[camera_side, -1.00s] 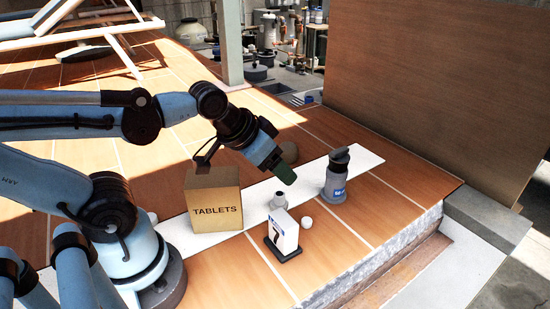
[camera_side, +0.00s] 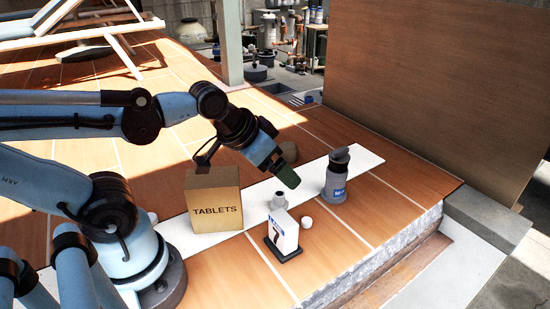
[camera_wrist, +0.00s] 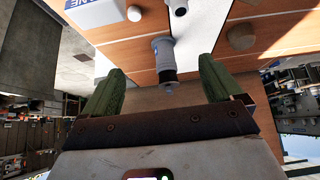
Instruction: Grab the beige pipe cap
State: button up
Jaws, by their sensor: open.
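A rounded beige piece (camera_side: 288,149), which looks like the pipe cap, sits on the wooden deck behind my gripper, partly hidden by it in the side view. It shows whole at the upper right of the wrist view (camera_wrist: 241,37). A smaller off-white cap (camera_side: 306,222) lies by the white box in the side view and also shows in the wrist view (camera_wrist: 134,13). My gripper (camera_side: 288,180) is tilted down in the air above the white strip. Its green fingers stand wide apart in the wrist view (camera_wrist: 160,92), with nothing held.
A grey bottle with a dark top (camera_side: 336,178) stands right of my gripper. A brown TABLETS box (camera_side: 214,200), a small grey-necked bottle (camera_side: 279,202) and a white box on a black base (camera_side: 284,234) stand nearby. The deck's stone edge (camera_side: 375,262) is at front right.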

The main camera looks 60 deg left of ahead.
jog(key=n+t+h, duration=0.1)
jog(key=n+h, duration=0.6)
jog(key=n, duration=1.6)
send_near(289, 151)
jog(key=w+d+r, duration=0.1)
jog(key=w+d, duration=0.1)
jog(key=d, duration=0.1)
jog(key=s+a+f+n, duration=0.1)
jog(key=a, duration=0.1)
jog(key=s+a+f+n+t, duration=0.1)
jog(key=a+n, duration=0.1)
jog(key=s+a+f+n+t+h, duration=0.1)
jog(key=a+f+n, duration=0.1)
jog(key=shift+a, duration=0.35)
jog(key=shift+f, duration=0.1)
jog(key=shift+w+d+f+h, duration=0.2)
jog(key=shift+w+h, duration=0.05)
jog(key=shift+h, duration=0.05)
jog(key=shift+t, duration=0.3)
jog(key=x, duration=1.1)
